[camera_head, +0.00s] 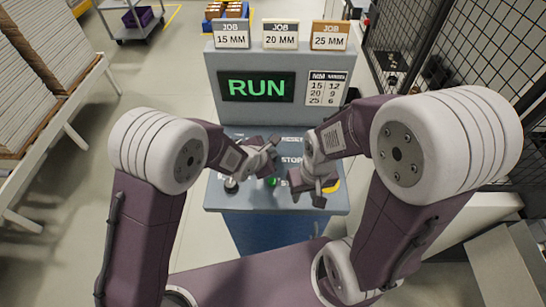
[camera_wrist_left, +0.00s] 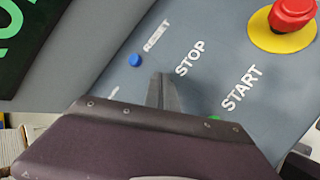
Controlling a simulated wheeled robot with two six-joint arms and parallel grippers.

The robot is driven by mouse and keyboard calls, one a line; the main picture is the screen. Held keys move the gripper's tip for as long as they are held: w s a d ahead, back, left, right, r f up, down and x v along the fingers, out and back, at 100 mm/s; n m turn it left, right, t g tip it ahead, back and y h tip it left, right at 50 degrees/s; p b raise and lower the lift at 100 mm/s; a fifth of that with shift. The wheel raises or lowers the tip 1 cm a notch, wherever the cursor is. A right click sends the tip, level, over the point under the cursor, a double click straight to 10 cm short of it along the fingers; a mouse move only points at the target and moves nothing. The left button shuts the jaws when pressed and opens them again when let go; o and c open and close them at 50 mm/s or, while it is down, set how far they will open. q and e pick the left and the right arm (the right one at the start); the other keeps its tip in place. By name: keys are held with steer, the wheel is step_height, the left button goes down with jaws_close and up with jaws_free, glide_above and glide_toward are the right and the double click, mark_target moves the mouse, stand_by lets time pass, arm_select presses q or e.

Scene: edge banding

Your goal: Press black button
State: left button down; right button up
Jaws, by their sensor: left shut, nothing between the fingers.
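The grey-blue control panel (camera_head: 222,199) stands ahead of me. My left gripper (camera_head: 274,146) is over its upper middle. In the left wrist view, its closed, empty fingertips (camera_wrist_left: 158,76) are in front of the panel between the blue button (camera_wrist_left: 135,60) by the RESET label and the STOP label (camera_wrist_left: 190,58). I see no black button; the spot beside STOP is covered by the fingers. I cannot tell whether the tips touch the panel. My right gripper (camera_head: 308,198) hangs over the panel's right part; its opening is unclear.
A green button (camera_head: 271,182) by START is below my left gripper. A red emergency knob (camera_wrist_left: 292,12) on a yellow disc sits at the panel's right. The RUN screen (camera_head: 257,87) stands behind, and a pale knob (camera_head: 231,185) at the left.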

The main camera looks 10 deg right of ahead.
arm_select(q)
steer(key=shift+f, duration=0.3)
arm_select(e)
steer(key=shift+f, duration=0.2)
arm_select(q)
steer(key=shift+r, duration=0.1)
arm_select(e)
steer(key=shift+r, duration=0.1)
arm_select(q)
steer(key=shift+r+p, duration=0.7)
steer(key=shift+r, duration=0.1)
arm_select(e)
steer(key=shift+r, duration=0.75)
